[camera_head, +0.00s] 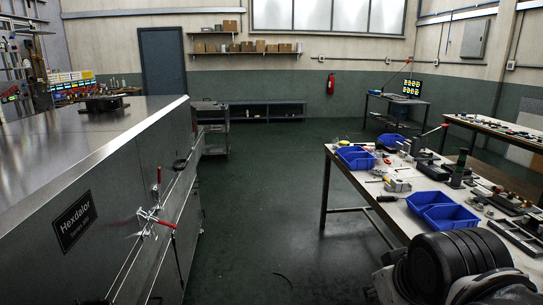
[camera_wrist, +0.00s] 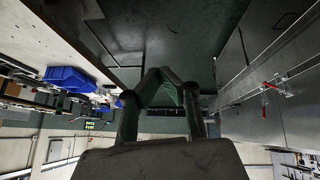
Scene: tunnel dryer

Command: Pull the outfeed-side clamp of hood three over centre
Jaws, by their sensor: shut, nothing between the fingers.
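The dryer side (camera_head: 110,215) runs along the left of the head view, with a "Hexdalor" plate on it. A bright metal toggle clamp (camera_head: 148,216) with a red handle sits on this side. A second red-handled part (camera_head: 158,176) stands upright just beyond it. I cannot tell which hood is number three or which clamp is on the outfeed side. In the wrist view, a red-handled clamp (camera_wrist: 269,87) shows at the right on the dryer wall (camera_wrist: 285,110). My gripper (camera_wrist: 164,75) is shut and empty, apart from the clamp, pointing over open floor.
A workbench (camera_head: 335,176) with blue bins (camera_head: 357,157) and tools stands at the right. Clear green floor (camera_head: 255,200) lies between it and the dryer. A grey cart (camera_head: 213,128) stands beyond the dryer's far end.

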